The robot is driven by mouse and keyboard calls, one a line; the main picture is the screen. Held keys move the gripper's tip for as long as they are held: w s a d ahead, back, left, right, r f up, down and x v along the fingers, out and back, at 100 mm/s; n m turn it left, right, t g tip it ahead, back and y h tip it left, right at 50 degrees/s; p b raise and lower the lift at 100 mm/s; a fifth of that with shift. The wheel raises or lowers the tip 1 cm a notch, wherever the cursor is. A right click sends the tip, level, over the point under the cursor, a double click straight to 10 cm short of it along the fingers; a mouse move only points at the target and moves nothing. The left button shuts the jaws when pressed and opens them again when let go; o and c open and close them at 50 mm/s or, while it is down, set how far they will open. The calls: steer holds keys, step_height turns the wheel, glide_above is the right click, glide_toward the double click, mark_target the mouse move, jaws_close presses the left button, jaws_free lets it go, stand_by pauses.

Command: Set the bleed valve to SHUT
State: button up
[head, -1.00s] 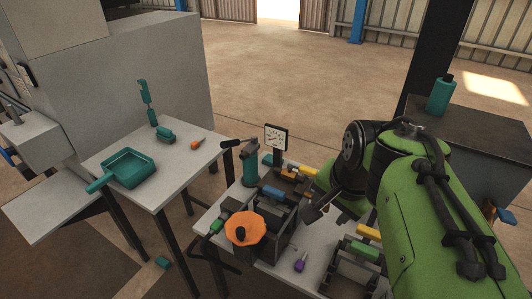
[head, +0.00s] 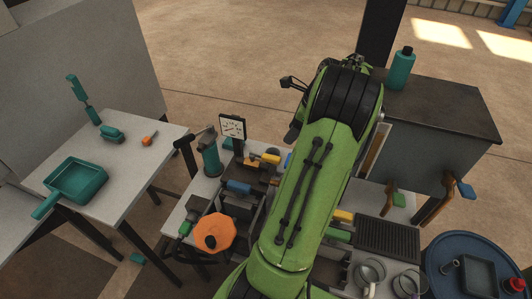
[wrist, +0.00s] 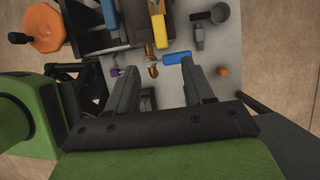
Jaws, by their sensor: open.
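No SHUT marking is readable, and I cannot tell for certain which handle is the bleed valve. In the wrist view my gripper (wrist: 158,88) is open and empty, fingers apart. A small brass fitting (wrist: 152,70) shows between and just beyond the fingertips. A blue handle (wrist: 178,60) lies beside it, near the right finger. A yellow lever handle (wrist: 160,30) stands farther off. In the head view the bench carries a yellow handle (head: 265,158) and a blue handle (head: 238,187). My arm hides my gripper and the bench middle there.
A purple piece (wrist: 118,72) and an orange cube (wrist: 222,72) are near the gripper. A teal dustpan (head: 76,181) lies on the left table. A blue drum (head: 440,262) stands right.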

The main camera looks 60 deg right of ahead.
mark_target(273, 157)
steer(key=b+x, duration=0.3)
steer(key=x, duration=1.1)
steer(key=shift+d, duration=0.15)
jaws_close()
